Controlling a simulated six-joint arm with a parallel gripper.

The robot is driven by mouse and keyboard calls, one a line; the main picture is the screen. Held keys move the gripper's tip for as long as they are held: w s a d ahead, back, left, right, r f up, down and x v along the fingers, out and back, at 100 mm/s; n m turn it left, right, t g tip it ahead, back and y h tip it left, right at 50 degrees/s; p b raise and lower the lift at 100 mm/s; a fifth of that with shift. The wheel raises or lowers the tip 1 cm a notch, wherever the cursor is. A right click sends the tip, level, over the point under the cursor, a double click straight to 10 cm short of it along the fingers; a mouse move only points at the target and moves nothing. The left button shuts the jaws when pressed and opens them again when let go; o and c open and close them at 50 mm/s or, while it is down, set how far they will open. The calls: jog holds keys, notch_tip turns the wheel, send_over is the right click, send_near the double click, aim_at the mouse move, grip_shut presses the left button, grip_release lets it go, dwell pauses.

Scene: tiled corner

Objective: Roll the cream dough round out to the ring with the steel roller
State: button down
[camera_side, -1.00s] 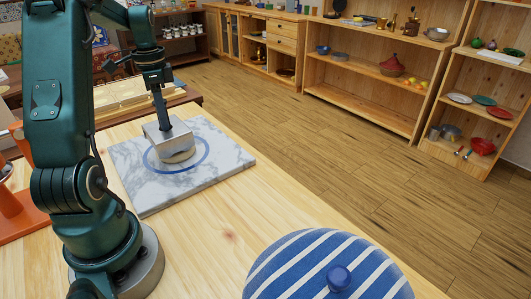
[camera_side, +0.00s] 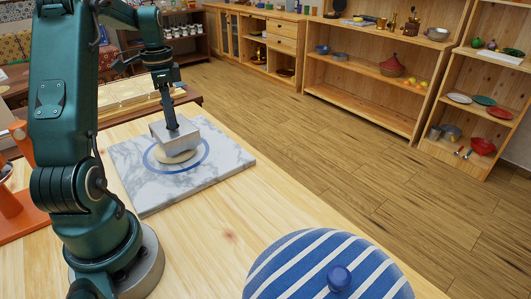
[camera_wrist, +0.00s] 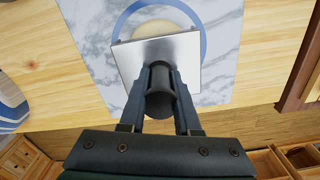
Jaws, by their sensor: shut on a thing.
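The cream dough round (camera_side: 177,157) lies on the marble slab (camera_side: 222,160), inside the blue ring (camera_side: 150,163). Part of it is hidden under the steel roller (camera_side: 175,134). In the wrist view, the dough (camera_wrist: 160,27) shows beyond the roller's plate (camera_wrist: 190,50), with bare marble between it and the ring (camera_wrist: 120,22) at the sides. My gripper (camera_side: 169,98) is above the slab, shut on the roller's dark upright handle (camera_wrist: 159,85). The roller is over the dough; whether it presses on it is hard to tell.
A blue-and-white striped round thing with a knob (camera_side: 325,270) stands at the table's front right. An orange object (camera_side: 15,200) is at the left edge. The wooden table (camera_side: 210,225) is bare between slab and striped thing.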

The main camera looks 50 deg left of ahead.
aim_at(158, 132)
jog(key=shift+s+f, duration=0.15)
jog(key=shift+s, duration=1.75)
jog(key=shift+w+f, duration=0.1)
jog(key=shift+w, duration=3.1)
notch_tip(158, 132, up, 11)
jog(key=shift+f, duration=0.15)
